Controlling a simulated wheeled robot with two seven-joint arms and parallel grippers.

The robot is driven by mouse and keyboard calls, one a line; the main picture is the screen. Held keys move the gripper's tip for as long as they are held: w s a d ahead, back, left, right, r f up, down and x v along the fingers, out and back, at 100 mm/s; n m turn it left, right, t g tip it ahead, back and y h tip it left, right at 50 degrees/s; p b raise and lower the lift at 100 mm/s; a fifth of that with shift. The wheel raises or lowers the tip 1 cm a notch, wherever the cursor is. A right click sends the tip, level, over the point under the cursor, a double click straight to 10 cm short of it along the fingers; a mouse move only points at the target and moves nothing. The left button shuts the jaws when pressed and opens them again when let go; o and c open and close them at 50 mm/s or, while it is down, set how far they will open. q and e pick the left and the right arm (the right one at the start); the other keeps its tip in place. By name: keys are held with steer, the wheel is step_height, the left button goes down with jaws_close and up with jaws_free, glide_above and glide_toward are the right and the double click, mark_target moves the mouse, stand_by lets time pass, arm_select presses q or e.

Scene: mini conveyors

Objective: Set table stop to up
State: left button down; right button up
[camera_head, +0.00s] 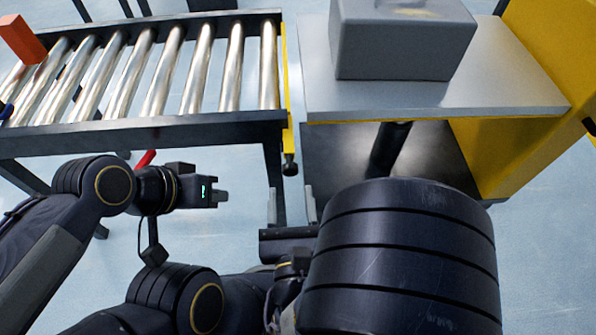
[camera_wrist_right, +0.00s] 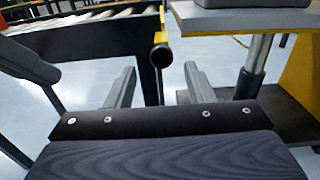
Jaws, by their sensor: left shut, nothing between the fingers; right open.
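A yellow stop bar (camera_head: 288,128) runs along the right end of the roller conveyor. A black knob (camera_head: 290,166) hangs at its near end, and the knob (camera_wrist_right: 161,57) also shows in the right wrist view. My right gripper (camera_head: 291,205) is open, just below the knob in the head view. In the right wrist view its fingers (camera_wrist_right: 162,82) stand apart on either side of the knob's line, with nothing between them. I cannot tell the remaining depth to the knob. My left gripper (camera_head: 220,192) is shut and empty, in front of the conveyor, left of the knob.
The roller conveyor (camera_head: 140,131) carries an orange-red block (camera_head: 20,38) at far left. A metal table (camera_head: 430,112) stands right of a narrow gap, with a grey box (camera_head: 400,50) on it. A yellow frame (camera_head: 530,150) stands at right. A red handle (camera_head: 145,159) shows near my left wrist.

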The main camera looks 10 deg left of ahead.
mark_target(291, 172)
steer(key=b+x, duration=0.1)
steer(key=x, duration=0.6)
steer(key=shift+w, duration=0.25)
steer(key=shift+c, duration=0.2)
jaws_close()
